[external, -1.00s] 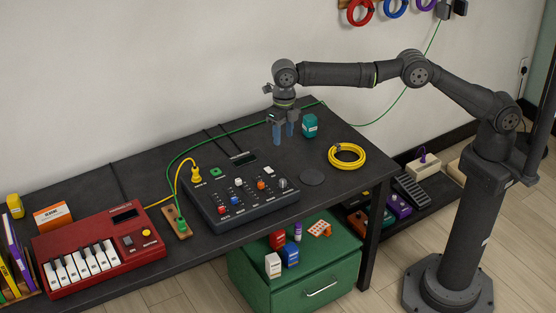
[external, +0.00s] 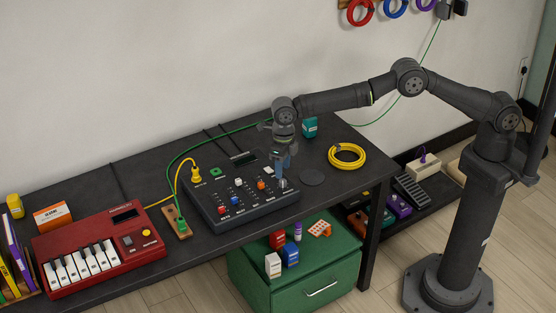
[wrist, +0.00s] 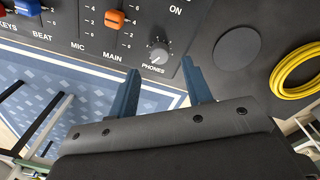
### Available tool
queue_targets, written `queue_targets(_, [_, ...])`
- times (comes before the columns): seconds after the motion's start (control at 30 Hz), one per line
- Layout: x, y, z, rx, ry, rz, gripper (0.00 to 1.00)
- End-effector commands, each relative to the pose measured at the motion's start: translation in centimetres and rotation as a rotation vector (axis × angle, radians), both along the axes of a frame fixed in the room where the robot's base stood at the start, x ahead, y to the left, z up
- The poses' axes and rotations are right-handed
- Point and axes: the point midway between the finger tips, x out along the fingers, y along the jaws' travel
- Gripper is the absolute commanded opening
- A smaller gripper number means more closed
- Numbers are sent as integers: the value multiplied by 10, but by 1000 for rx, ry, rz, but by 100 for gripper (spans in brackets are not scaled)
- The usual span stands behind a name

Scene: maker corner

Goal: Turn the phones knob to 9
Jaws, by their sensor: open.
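The phones knob (wrist: 158,52) is a small grey dial at the mixer's corner, with "PHONES" printed beside it. In the wrist view it shows between the lines of my two blue fingers, just beyond their tips. Its pointer setting is too small to read. My gripper (wrist: 160,69) is open and empty. In the external view my gripper (external: 281,174) points down at the right end of the dark mixer (external: 255,213), over the knob (external: 283,184), which is partly hidden. I cannot tell whether the fingertips touch it.
The orange MAIN fader (wrist: 114,19) stands close to the knob. A dark round pad (external: 312,177) and a coiled yellow cable (external: 346,156) lie right of the mixer. A teal container (external: 310,127) stands behind. A green cable runs along the bench's back.

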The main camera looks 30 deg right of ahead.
Motion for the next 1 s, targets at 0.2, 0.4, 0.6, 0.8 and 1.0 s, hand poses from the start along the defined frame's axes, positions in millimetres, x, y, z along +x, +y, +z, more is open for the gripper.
queue_targets(0.2, [-1, 1, -34, 0, 0, 0, 45])
queue_targets(0.4, [-1, 2, -46, 1, 0, 0, 45])
queue_targets(0.6, [-1, 2, -47, 1, 0, 0, 45])
queue_targets(0.8, [-1, 2, -47, 1, 0, 0, 18])
queue_targets(1.0, [-1, 2, -47, 1, 0, -1, 1])
